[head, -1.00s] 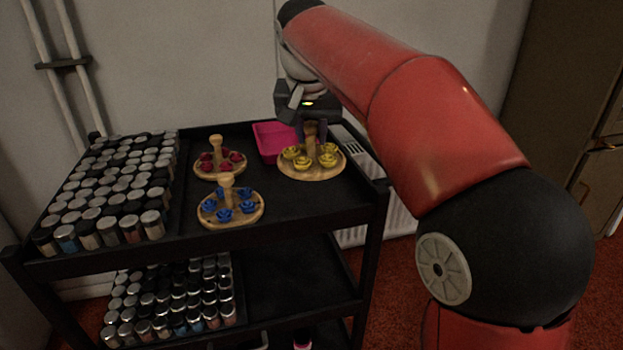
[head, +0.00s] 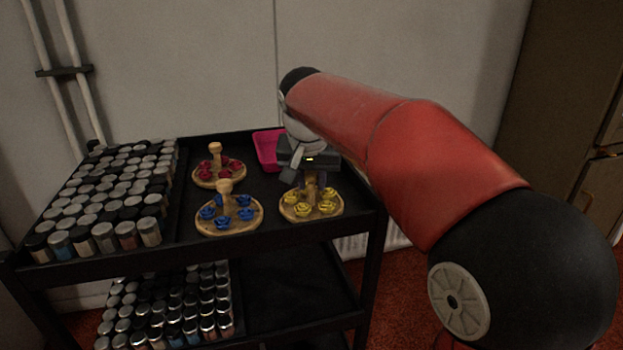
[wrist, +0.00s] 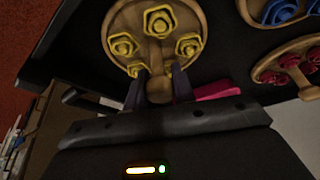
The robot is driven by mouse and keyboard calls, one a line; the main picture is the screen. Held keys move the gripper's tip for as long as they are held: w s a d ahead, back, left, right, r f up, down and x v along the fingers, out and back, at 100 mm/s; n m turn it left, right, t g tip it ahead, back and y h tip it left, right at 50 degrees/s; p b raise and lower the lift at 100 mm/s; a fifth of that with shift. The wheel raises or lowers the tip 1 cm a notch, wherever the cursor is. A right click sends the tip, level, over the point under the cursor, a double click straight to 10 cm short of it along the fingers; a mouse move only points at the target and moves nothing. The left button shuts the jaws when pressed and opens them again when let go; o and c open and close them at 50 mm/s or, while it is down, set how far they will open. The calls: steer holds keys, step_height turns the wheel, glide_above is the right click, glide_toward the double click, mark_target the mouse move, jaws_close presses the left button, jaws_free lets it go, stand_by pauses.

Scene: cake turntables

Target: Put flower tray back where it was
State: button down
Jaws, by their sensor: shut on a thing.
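The flower tray with yellow flowers (head: 296,212) is a round wooden tray with a central post, near the right front of the cart top. My gripper (head: 309,183) is shut on its post from above. In the wrist view the yellow flower tray (wrist: 178,22) fills the top middle, with my gripper's fingers (wrist: 160,88) on either side of the post. The tray looks about level; I cannot tell whether it touches the cart top. A blue flower tray (head: 240,225) is just to its left, and a red flower tray (head: 207,183) stands farther back on the left.
The black cart (head: 275,236) carries several rows of small jars (head: 100,205) on its left side, with more jars on the shelf below. A pink bin (head: 265,150) sits at the back, behind my gripper. Bare cart top shows between the trays and the bin.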

steer(key=c, duration=1.2)
jaws_free()
steer(key=shift+o, duration=0.2)
steer(key=shift+s+r, duration=0.1)
steer(key=shift+r, duration=0.4)
steer(key=p+v, duration=0.2)
steer(key=v, duration=0.9)
steer(key=s+d+f, duration=0.6)
steer(key=s+d, duration=0.4)
steer(key=s, duration=0.1)
steer(key=s+d+f, duration=0.3)
steer(key=s+f, duration=0.3)
steer(key=s+d+f+n+t, duration=0.1)
steer(key=s+d+f, duration=0.2)
steer(key=s+f, duration=0.3)
steer(key=shift+f, duration=0.55)
